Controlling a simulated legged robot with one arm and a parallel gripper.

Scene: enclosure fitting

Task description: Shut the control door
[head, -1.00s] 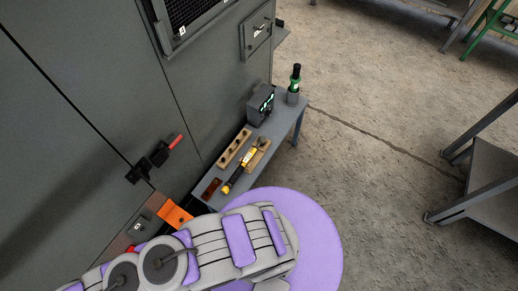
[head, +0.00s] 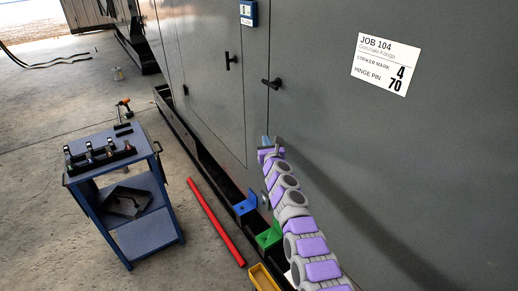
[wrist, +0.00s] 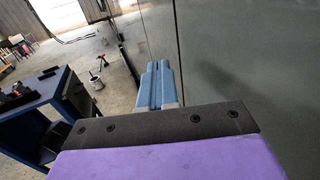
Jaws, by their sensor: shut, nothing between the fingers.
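A tall grey enclosure fills the right of the head view. One door panel (head: 205,85) carries a black T-shaped handle (head: 231,62). A second, larger panel (head: 400,170) to its right has a black lever handle (head: 272,83) near its left edge. I cannot tell which is the control door, or whether either stands slightly open. My gripper (head: 266,143) is in front of the enclosure, below the lever handle and apart from it. In the wrist view its blue fingers (wrist: 158,85) are together and empty, beside the grey panel (wrist: 240,50) and its vertical seam.
A white JOB 104 label (head: 386,62) is on the large panel. A blue cart (head: 112,150) stands on the left. A red bar (head: 215,222) lies on the floor. Blue (head: 246,203), green (head: 268,236) and yellow (head: 262,278) pieces are along the enclosure base. Floor between cart and enclosure is mostly clear.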

